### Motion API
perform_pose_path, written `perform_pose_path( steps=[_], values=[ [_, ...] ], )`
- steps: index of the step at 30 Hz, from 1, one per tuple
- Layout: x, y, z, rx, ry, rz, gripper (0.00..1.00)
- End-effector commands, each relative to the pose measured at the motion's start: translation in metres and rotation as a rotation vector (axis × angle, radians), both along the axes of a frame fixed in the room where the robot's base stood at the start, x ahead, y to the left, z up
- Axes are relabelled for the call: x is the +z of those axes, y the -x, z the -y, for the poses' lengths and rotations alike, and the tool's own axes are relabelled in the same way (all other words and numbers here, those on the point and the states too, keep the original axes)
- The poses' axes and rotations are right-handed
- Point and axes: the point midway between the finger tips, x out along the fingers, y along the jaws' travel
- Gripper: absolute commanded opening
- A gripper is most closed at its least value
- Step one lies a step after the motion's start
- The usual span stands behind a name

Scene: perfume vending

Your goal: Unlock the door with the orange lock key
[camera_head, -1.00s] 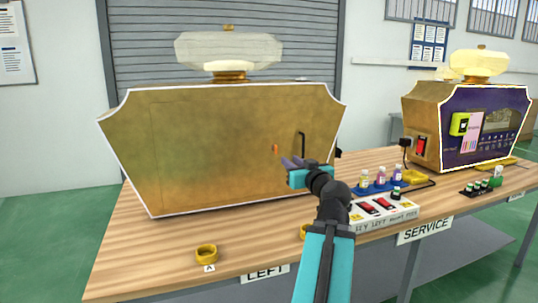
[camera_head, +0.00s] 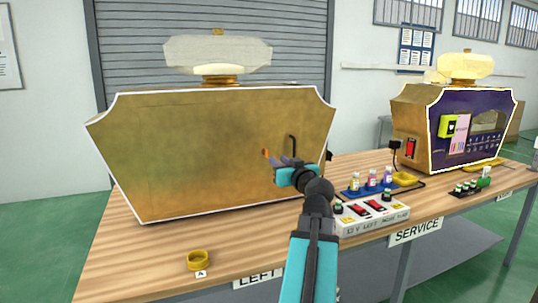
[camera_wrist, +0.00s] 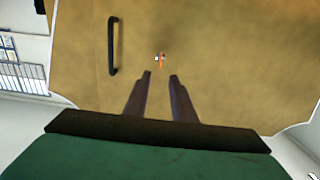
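The orange lock key (camera_head: 265,152) is a small orange piece on the front of the large gold machine door (camera_head: 190,150), left of a black handle (camera_head: 294,147). In the wrist view the key (camera_wrist: 161,60) shows just beyond my fingertips, in line with the gap between them. My gripper (camera_head: 274,158) is in front of the door, close to the key. The wrist view shows the two fingers of my gripper (camera_wrist: 160,75) apart with nothing between them. Whether the fingertips touch the door cannot be told.
The black handle (camera_wrist: 113,45) stands beside the key in the wrist view. A switch box (camera_head: 372,212), a blue tray (camera_head: 362,191) with small bottles and a yellow ring (camera_head: 198,260) are on the wooden table. A second, purple-fronted machine (camera_head: 470,135) stands at right.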

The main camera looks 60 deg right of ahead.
Motion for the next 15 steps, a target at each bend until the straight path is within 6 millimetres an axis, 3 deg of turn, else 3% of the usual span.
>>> perform_pose_path(
  steps=[15],
  values=[
    [0.000,-0.044,0.033,0.000,0.000,0.000,0.23]
  ],
)
